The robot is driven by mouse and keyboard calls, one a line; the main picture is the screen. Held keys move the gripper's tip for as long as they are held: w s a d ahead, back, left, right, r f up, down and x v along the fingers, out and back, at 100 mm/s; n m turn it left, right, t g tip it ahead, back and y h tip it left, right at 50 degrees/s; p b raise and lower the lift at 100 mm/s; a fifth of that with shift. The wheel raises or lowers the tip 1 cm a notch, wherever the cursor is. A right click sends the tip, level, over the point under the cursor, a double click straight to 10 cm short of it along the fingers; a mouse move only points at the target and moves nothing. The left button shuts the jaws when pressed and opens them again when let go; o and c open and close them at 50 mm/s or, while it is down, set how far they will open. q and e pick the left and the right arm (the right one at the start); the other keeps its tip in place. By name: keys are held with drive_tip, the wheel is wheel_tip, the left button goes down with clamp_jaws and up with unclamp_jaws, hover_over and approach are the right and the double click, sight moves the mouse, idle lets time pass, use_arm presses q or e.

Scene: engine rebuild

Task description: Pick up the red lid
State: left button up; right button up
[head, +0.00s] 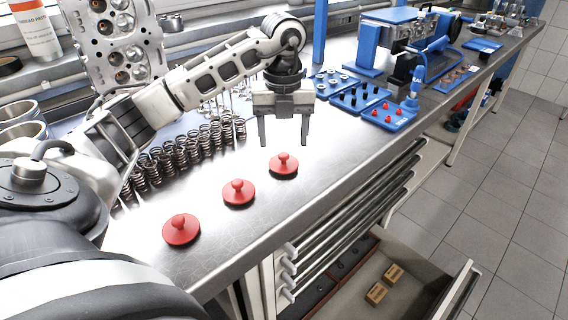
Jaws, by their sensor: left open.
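Three red lids with round knobs stand in a slanting row on the metal workbench: a near one (181,230), a middle one (238,192) and a far one (283,164). My left gripper (284,143) is open and empty, fingers pointing down. It shows above the far lid in the picture, apart from its knob; the exact height gap is hard to tell. My right gripper is not in view.
Several coil springs (190,148) stand in rows left of the lids. Blue trays (359,97) with small parts lie at the right. An open drawer (425,275) below holds two wooden blocks (376,293). A cylinder head (115,40) leans at the back.

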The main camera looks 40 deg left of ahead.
sight(284, 155)
use_arm(q)
drive_tip(key=shift+f+p, duration=0.4)
drive_tip(key=shift+f, duration=2.6)
drive_tip(key=shift+w, duration=0.1)
drive_tip(key=c, duration=0.6)
